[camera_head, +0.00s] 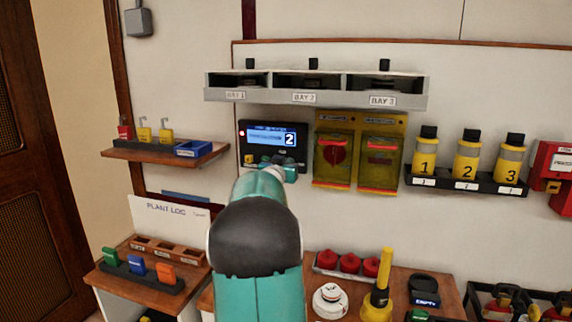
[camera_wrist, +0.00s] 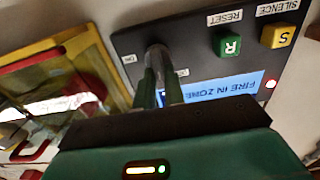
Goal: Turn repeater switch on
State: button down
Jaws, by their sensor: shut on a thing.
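The repeater panel (camera_head: 246,152) is a dark box on the wall with a lit blue screen (camera_head: 263,135) showing a 2. In the wrist view the panel (camera_wrist: 195,50) appears upside down, with its screen (camera_wrist: 225,92) reading "FIRE IN ZONE". The repeater switch (camera_wrist: 156,50) is a dark lever on the panel, beside a small "ON" label (camera_wrist: 129,59). My gripper (camera_wrist: 160,75) is shut on the switch. In the head view my gripper (camera_head: 284,173) is at the panel's lower right, and my arm hides the area below.
A green reset button (camera_wrist: 229,44), a yellow silence button (camera_wrist: 278,36) and a red light (camera_wrist: 271,84) are on the panel. Covered call points on a yellow board (camera_head: 358,150) hang close to the right. A bay shelf (camera_head: 315,97) juts out above.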

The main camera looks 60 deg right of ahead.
jog(key=shift+m, duration=0.3)
jog(key=shift+s+d+f+m, duration=0.1)
jog(key=shift+s+f+m, duration=0.15)
jog(key=shift+m, duration=2.6)
jog(key=shift+s+a+f+m, duration=0.1)
jog(key=shift+s+f+m, duration=0.1)
jog(key=shift+m, duration=2.7)
jog(key=shift+s+d+f+m, duration=0.15)
jog(key=shift+f+m, duration=0.1)
jog(key=shift+m, duration=2.6)
jog(key=c, duration=1.5)
grip_release()
